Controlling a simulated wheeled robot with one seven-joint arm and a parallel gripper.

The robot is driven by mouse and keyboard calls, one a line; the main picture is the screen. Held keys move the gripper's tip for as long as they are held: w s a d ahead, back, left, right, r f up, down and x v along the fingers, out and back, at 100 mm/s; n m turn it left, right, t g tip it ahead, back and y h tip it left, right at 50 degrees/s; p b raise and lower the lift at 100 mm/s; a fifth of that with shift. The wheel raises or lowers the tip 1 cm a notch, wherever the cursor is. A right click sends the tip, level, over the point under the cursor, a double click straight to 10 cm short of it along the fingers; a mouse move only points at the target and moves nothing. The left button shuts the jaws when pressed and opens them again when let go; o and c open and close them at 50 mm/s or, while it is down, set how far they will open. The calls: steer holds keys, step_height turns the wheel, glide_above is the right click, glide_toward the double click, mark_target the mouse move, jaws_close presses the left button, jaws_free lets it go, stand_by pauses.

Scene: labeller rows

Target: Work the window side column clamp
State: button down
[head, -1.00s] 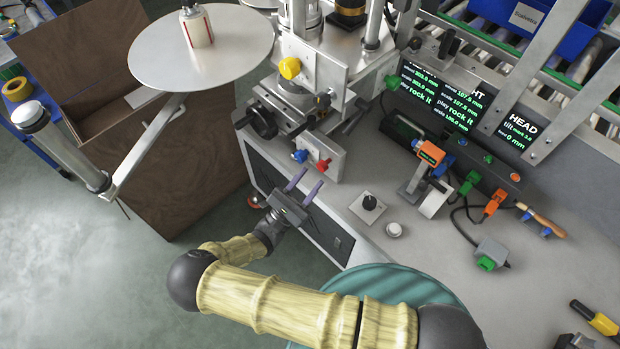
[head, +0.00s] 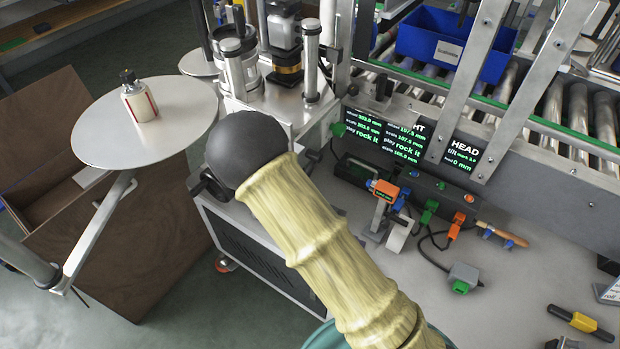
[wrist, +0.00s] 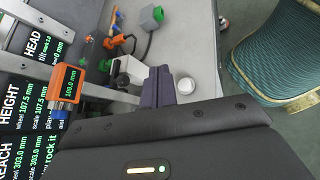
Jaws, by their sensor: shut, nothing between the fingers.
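My gripper (wrist: 158,75) shows in the wrist view with its two dark fingers together and nothing between them. In the head view it is hidden behind my raised arm. I cannot tell which part is the window side column clamp. The metal columns (head: 311,70) of the labeller stand behind my arm's elbow in the head view. A green knob (head: 338,130) shows at the machine's right side. The yellow, blue and red knobs low on the machine are hidden by my arm now. In the wrist view a white round button (wrist: 186,86) lies just right of the fingers.
An orange readout (head: 384,190) stands on the bench; it also shows in the wrist view (wrist: 66,85). Display panels (head: 400,135) stand behind it. A round plate (head: 95,125) with a bottle (head: 139,100) juts out left. The bench front right (head: 520,290) is mostly clear.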

steer(key=s+d+r+m+t+y, duration=0.1)
steer(key=d+r+m+y, duration=0.2)
steer(key=r+m+y, duration=0.3)
steer(key=s+d+r+m+t+y, duration=0.2)
steer(key=d+r+m+y, duration=0.2)
steer(key=r, duration=0.4)
steer(key=m+y, duration=0.1)
steer(key=m, duration=0.1)
steer(key=shift+d+m+t+y, duration=0.25)
steer(key=shift+m+t+y, duration=0.05)
steer(key=shift+y, duration=0.1)
